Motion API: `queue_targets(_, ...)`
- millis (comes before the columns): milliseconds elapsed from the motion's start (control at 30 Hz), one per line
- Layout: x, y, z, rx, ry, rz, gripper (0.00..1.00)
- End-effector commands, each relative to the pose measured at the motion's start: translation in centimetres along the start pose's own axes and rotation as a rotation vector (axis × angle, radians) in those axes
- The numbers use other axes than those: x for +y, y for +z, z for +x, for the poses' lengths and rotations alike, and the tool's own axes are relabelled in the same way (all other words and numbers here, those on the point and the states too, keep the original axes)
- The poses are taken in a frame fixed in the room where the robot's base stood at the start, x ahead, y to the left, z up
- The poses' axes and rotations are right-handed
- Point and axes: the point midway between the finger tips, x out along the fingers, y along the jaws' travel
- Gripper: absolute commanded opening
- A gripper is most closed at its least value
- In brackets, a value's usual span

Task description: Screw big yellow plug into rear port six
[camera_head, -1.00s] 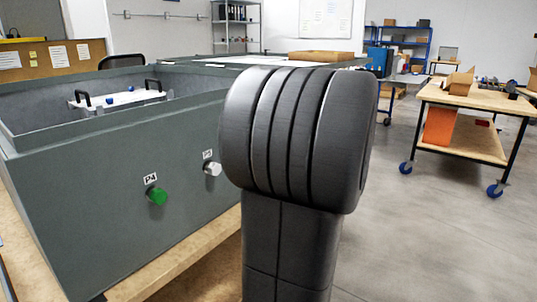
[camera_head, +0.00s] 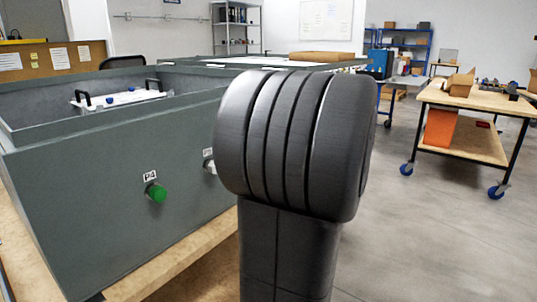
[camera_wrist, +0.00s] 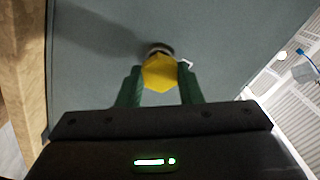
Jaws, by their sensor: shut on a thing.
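The big yellow plug (camera_wrist: 159,74) is between the green fingers of my gripper (camera_wrist: 159,88) in the wrist view, and the gripper is shut on it. The plug's far end meets a dark round port (camera_wrist: 158,48) on the grey panel; how deep it sits in the port cannot be told. A small white label edge (camera_wrist: 187,63) shows beside the port, but its number cannot be read. In the head view my dark arm hides the gripper, the yellow plug and that port.
The grey analyser box (camera_head: 80,210) stands on a wooden bench (camera_head: 190,250). A green plug (camera_head: 157,192) sits at port P4, with a silver fitting (camera_head: 211,167) right of it. A workbench (camera_head: 470,98) stands at the right; the floor between is clear.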

Motion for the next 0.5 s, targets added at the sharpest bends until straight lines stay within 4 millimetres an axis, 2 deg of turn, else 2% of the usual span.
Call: queue_targets(500,0.05,0.05,0.38,-0.001,0.0,0.001,0.07)
